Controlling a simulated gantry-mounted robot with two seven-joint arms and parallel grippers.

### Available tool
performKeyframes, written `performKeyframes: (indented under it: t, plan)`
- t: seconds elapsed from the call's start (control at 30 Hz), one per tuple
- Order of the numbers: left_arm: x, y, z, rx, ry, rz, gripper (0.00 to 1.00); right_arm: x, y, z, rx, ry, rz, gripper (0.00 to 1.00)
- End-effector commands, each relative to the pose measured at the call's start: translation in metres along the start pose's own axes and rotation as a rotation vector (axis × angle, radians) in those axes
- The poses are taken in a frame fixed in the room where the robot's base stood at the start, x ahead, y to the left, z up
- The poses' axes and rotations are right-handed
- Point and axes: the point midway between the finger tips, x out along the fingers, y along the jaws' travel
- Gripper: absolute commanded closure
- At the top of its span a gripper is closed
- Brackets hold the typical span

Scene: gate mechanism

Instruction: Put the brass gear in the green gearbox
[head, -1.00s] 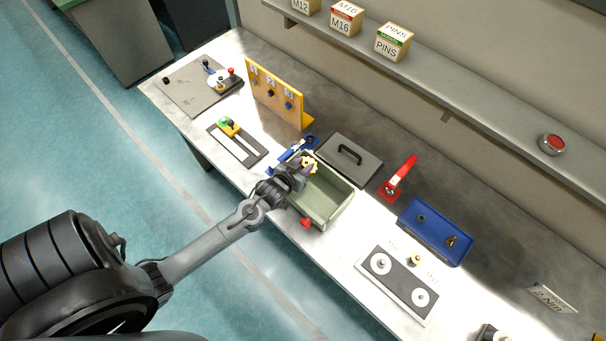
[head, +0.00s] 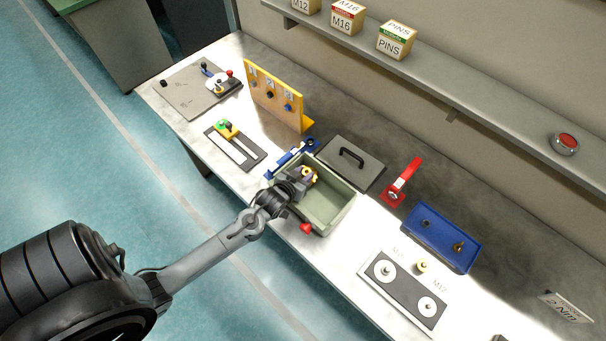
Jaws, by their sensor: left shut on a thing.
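The green gearbox (head: 334,213) is an open grey-green box near the table's front edge. My left gripper (head: 306,178) reaches over its left end from the front left. The gripper is shut on the brass gear (head: 311,172), whose toothed edge shows beyond the fingers. The gear is over or just inside the box's far left corner; its exact height I cannot tell. The fingers hide part of the gear and the box's left wall. My right gripper is not in view.
A grey lid with a black handle (head: 351,160) lies behind the box. A blue clamp-like part (head: 291,158) is at its left, a red knob (head: 306,228) at its front. A red lever (head: 402,182) and a blue tray (head: 440,238) stand to the right.

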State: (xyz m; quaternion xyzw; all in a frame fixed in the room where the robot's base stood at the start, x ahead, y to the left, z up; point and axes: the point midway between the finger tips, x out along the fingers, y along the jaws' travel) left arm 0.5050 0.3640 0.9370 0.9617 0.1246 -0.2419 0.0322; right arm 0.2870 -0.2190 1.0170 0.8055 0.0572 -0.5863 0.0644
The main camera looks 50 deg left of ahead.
Motion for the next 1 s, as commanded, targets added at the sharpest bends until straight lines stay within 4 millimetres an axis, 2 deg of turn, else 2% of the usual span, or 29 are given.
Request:
performKeyframes:
  t: [0.03,0.2,0.47,0.63,0.77,1.0]
  plan:
    - [0.001,0.0,0.005,-0.001,-0.007,-0.001,0.66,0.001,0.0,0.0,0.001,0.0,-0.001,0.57]
    - [0.001,0.0,0.006,-0.001,-0.011,-0.001,0.42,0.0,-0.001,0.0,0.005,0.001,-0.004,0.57]
    - [0.001,-0.001,0.008,-0.001,-0.014,-0.002,0.42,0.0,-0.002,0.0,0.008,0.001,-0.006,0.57]
    - [-0.004,-0.001,0.001,-0.001,-0.014,-0.002,0.42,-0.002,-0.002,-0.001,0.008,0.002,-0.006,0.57]
    - [-0.021,-0.001,0.001,-0.001,-0.013,-0.001,0.42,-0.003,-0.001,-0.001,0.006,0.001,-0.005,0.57]
    - [-0.067,0.0,0.0,-0.002,-0.011,-0.001,0.42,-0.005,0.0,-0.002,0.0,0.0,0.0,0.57]
